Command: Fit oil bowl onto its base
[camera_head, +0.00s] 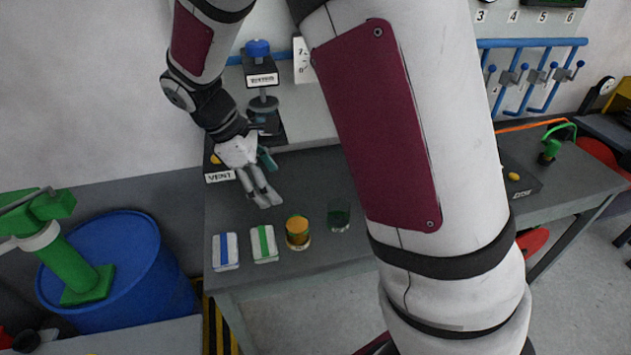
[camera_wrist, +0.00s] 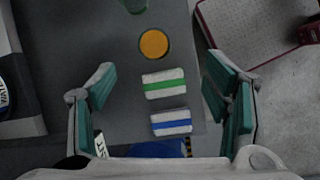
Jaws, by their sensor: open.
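An amber-orange round cup (camera_head: 298,232), which looks like the oil bowl, stands on the grey table near its front edge. It also shows in the wrist view (camera_wrist: 154,43), above the striped packs. A dark green translucent cup (camera_head: 339,213) stands to its right; part of it shows at the top of the wrist view (camera_wrist: 134,5). My gripper (camera_head: 264,196) is open and empty above the table, behind the cups and packs. In the wrist view its fingers (camera_wrist: 160,85) are spread wide. I cannot tell which part is the bowl's base; a dark labelled unit (camera_head: 262,78) stands at the back.
Two white packs, one blue-striped (camera_head: 226,251) and one green-striped (camera_head: 264,244), lie left of the amber cup. A blue drum (camera_head: 125,265) stands left of the table (camera_head: 270,280). My upper arm hides the table's middle. Blue pipes (camera_head: 530,43) run along the back wall.

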